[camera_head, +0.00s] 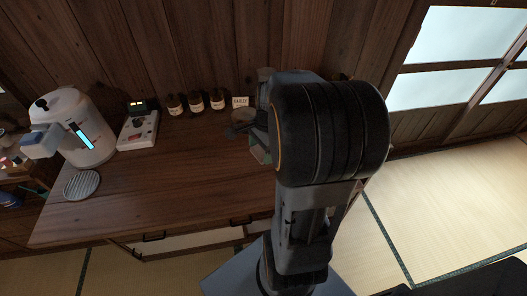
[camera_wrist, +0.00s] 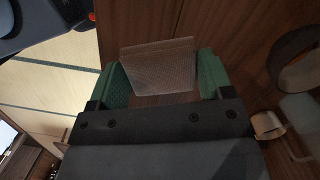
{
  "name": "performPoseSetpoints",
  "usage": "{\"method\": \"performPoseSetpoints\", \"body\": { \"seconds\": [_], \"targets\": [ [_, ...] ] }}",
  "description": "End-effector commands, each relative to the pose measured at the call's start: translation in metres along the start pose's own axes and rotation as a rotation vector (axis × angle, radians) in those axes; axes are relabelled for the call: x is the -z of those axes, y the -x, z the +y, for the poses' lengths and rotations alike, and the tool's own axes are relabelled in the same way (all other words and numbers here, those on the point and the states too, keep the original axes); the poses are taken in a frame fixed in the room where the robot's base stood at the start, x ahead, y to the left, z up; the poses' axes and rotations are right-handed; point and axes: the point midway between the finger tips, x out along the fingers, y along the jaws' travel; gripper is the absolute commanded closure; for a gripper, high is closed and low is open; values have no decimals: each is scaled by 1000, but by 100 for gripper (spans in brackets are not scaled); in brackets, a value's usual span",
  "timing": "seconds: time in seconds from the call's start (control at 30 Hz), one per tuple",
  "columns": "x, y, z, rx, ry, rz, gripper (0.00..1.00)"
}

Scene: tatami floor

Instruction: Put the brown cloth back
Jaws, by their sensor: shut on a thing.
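The brown cloth (camera_wrist: 160,68) shows in the wrist view as a flat, finely woven, grey-brown piece with a folded top edge. It lies between the two green fingers of my gripper (camera_wrist: 163,78), which is shut on it. Dark wood shows behind the cloth. In the head view my arm covers most of the gripper, and only a bit of green finger (camera_head: 260,154) shows at the right part of the wooden counter (camera_head: 180,185). The cloth cannot be made out there.
A white dispenser (camera_head: 85,130), a round ribbed coaster (camera_head: 82,184) and a small scale-like device (camera_head: 138,130) stand on the left. Several brown jars (camera_head: 196,102) and a label card (camera_head: 240,102) line the back. The counter's middle is clear. A round dark rim (camera_wrist: 292,58) lies right in the wrist view.

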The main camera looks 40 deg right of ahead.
Motion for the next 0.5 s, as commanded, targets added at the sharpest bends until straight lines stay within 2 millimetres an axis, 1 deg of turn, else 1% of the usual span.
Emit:
{"method": "performPoseSetpoints", "body": {
  "seconds": [0.03,0.2,0.33,0.5],
  "targets": [
    [9,-5,-10,-5,-3,-3,49],
    [36,-20,-45,-4,1,-2,49],
    [51,-42,-61,-4,3,-2,49],
    [64,-60,-75,-2,3,-1,49]
  ]
}}
